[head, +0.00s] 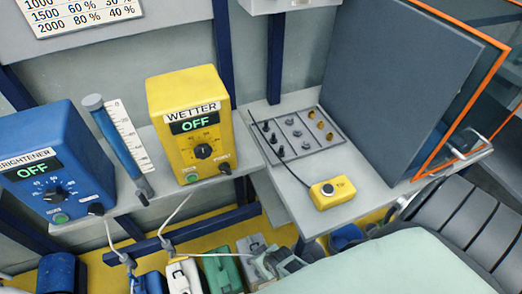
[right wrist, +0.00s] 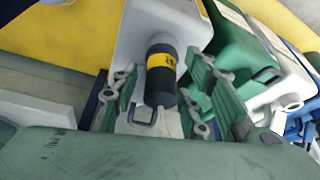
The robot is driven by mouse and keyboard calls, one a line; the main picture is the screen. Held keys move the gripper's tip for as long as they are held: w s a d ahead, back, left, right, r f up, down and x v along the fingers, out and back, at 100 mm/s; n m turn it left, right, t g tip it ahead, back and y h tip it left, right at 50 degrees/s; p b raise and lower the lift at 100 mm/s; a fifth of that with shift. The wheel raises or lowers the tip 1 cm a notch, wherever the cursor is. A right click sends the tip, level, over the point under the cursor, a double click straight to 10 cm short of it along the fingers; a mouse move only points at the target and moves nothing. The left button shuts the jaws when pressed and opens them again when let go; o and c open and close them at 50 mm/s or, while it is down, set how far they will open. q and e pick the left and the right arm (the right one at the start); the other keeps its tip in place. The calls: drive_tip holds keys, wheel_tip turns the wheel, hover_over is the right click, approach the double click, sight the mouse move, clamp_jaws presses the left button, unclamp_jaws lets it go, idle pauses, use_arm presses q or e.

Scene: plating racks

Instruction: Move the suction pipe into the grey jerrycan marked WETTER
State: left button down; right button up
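The suction pipe (right wrist: 162,72) shows in the right wrist view as a dark cylinder with a yellow label band and a pale hose at its lower end. It stands out against a pale grey jerrycan (right wrist: 132,40); whether it enters it I cannot tell. My right gripper (right wrist: 161,62) has its fingers apart on either side of the pipe, with gaps visible. In the head view my right gripper (head: 277,262) is low among the jerrycans, by a grey one (head: 250,243). No WETTER mark is readable on a jerrycan. My left gripper is not in view.
The yellow WETTER pump (head: 190,110) and blue BRIGHTENER pump (head: 45,160) both read OFF. Green (head: 222,268) and white (head: 182,278) jerrycans stand below. A yellow button box (head: 336,193) lies on the shelf. A thin hose runs low towards my right gripper.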

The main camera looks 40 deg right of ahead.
idle(0.3)
drive_tip(key=shift+s+r, duration=0.1)
drive_tip(key=shift+r, duration=0.05)
drive_tip(key=v, duration=1.1)
drive_tip(key=shift+r, duration=0.35)
drive_tip(key=shift+s+f, duration=0.1)
